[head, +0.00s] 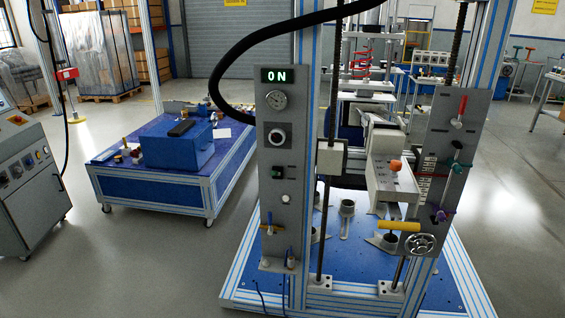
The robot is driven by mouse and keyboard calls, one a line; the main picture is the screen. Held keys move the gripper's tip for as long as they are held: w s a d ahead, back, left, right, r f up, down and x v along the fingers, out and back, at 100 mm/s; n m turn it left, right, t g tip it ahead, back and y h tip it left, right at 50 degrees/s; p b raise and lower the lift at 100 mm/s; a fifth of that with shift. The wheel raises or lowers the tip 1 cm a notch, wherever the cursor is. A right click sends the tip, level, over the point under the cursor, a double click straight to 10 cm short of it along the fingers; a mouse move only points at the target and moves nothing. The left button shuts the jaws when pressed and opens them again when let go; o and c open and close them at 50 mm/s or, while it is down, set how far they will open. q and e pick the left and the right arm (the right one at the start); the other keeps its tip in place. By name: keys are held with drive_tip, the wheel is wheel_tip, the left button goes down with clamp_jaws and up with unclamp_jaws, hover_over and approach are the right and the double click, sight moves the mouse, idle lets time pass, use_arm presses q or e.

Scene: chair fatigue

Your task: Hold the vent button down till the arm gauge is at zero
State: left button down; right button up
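A grey upright control panel (270,222) stands on the left side of the test rig. Under that is a black round knob (277,137), then a switch with a green part (277,172). A small pale round button (286,198) sits lower on the panel. No label tells me which control is the vent button. Neither of my grippers is in view.
The rig has a second grey panel (447,120) with coloured levers and a handwheel (421,244). A black hose (235,50) arches to the panel's left. A blue cart (150,190) stands at left. Grey floor (150,265) is clear in front.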

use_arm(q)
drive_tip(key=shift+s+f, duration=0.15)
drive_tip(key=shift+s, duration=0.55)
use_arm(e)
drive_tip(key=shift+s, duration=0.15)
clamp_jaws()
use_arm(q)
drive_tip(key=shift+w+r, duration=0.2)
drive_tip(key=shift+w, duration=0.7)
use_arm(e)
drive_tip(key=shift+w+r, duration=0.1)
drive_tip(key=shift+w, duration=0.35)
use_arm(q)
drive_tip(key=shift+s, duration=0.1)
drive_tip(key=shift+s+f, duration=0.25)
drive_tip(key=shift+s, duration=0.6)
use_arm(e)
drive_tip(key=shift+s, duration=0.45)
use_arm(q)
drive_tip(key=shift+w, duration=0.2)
